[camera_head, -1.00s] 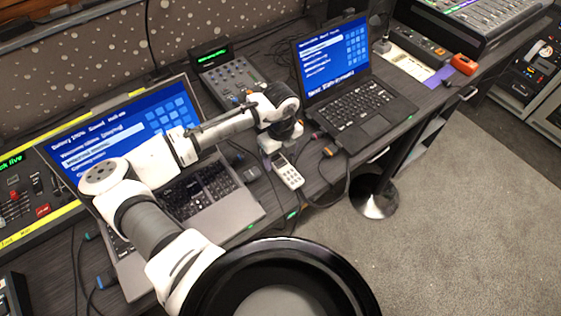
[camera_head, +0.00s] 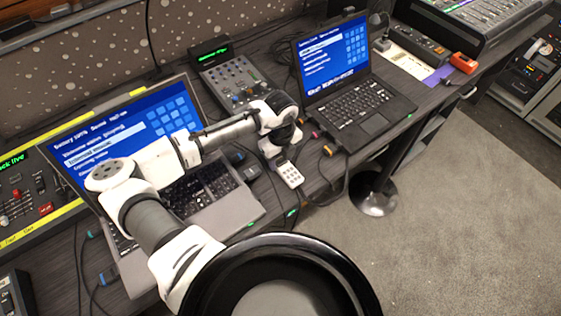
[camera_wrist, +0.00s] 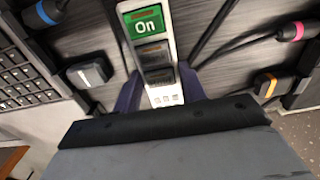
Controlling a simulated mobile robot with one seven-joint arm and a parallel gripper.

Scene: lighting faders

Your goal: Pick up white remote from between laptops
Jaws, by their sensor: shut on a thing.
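The white remote (camera_head: 290,174) is between the two laptops in the head view, with its keypad end showing below my gripper (camera_head: 276,158). In the wrist view the remote (camera_wrist: 153,50) stands lengthwise between my two dark fingers, with a green "On" label at its far end. My gripper (camera_wrist: 158,92) is shut on the remote. The near part of the remote is hidden by the gripper body. The left laptop (camera_head: 225,212) is silver-grey and partly hidden by my arm. The right laptop (camera_head: 362,108) is black. Both are open with blue screens.
Cables with coloured plugs lie around the remote, including a pink-ringed plug (camera_wrist: 297,30). A small dark box with a pale face (camera_wrist: 88,74) sits left of it. A small fader mixer (camera_head: 238,85) stands behind. The desk's front edge is close, with carpet (camera_head: 450,220) beyond.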

